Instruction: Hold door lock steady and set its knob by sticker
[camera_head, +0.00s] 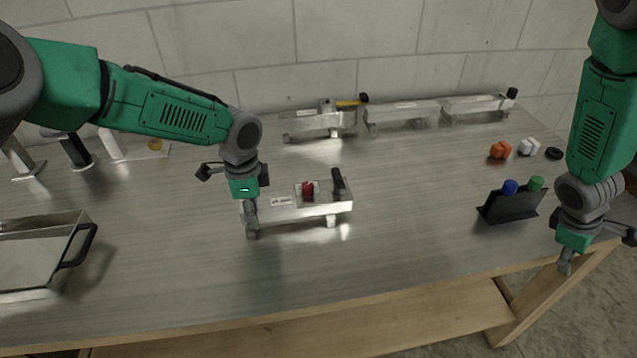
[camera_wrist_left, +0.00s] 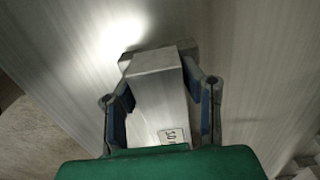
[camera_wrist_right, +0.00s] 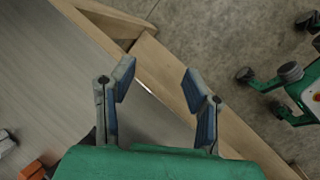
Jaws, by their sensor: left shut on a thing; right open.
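The door lock (camera_head: 313,211) is a silver box-shaped bar on feet, near the middle of the metal table. A red knob (camera_head: 308,190) sits on its top plate, with a dark upright lever (camera_head: 338,180) at its right end. A white printed sticker (camera_head: 281,201) is on its left part; it also shows in the left wrist view (camera_wrist_left: 172,136), its text too small to read. My left gripper (camera_head: 251,222) is shut on the lock's left end, fingers on both sides of the bar (camera_wrist_left: 157,90). My right gripper (camera_head: 566,262) is open and empty beyond the table's right front edge.
Similar silver units (camera_head: 402,112) stand along the back. A black holder (camera_head: 511,206) with blue and green items stands at right, near orange (camera_head: 500,150) and white pieces (camera_head: 529,147) and a black ring (camera_head: 554,154).

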